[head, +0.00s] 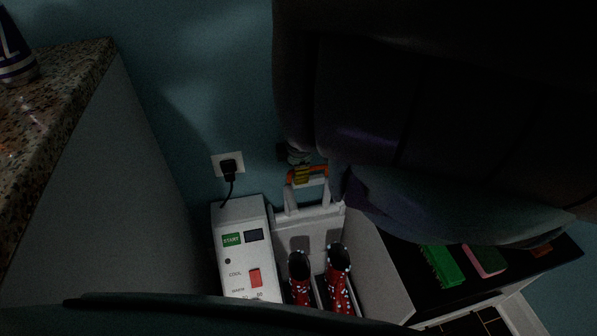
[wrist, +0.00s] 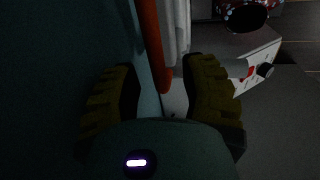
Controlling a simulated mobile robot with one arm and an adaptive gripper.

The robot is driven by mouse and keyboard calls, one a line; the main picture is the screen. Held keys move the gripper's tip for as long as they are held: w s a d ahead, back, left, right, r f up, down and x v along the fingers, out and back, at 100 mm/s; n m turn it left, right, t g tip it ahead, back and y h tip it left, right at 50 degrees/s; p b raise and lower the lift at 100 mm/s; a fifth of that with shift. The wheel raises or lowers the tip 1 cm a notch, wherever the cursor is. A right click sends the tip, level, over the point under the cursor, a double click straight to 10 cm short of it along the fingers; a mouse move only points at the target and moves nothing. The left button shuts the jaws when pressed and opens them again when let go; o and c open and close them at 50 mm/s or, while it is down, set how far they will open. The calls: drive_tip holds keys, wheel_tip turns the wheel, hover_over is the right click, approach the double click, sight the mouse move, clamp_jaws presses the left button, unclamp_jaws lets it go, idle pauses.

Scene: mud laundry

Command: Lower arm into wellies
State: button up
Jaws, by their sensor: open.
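Two red wellies with white spots (head: 338,280) stand upright in the grey-white boot dryer (head: 385,270). The dryer's pale hinged arm (head: 291,200) is raised at the back against the wall, with an orange grip bar (head: 320,169) across its top. My gripper (head: 302,177) is at this bar, partly hidden by my own arm. In the wrist view my gripper's yellow-brown fingers (wrist: 165,80) are apart, with the orange bar (wrist: 150,40) between them. I cannot tell whether either finger touches it. A dark welly opening (wrist: 245,15) shows at top right.
The control panel (head: 243,270) has a green start label and a red switch. A plugged socket (head: 228,166) is on the wall above. A speckled counter (head: 60,80) stands left. A dark shelf with green and pink items (head: 441,265) lies right.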

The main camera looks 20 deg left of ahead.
drive_tip(key=shift+o, duration=0.3)
clamp_jaws()
idle(0.4)
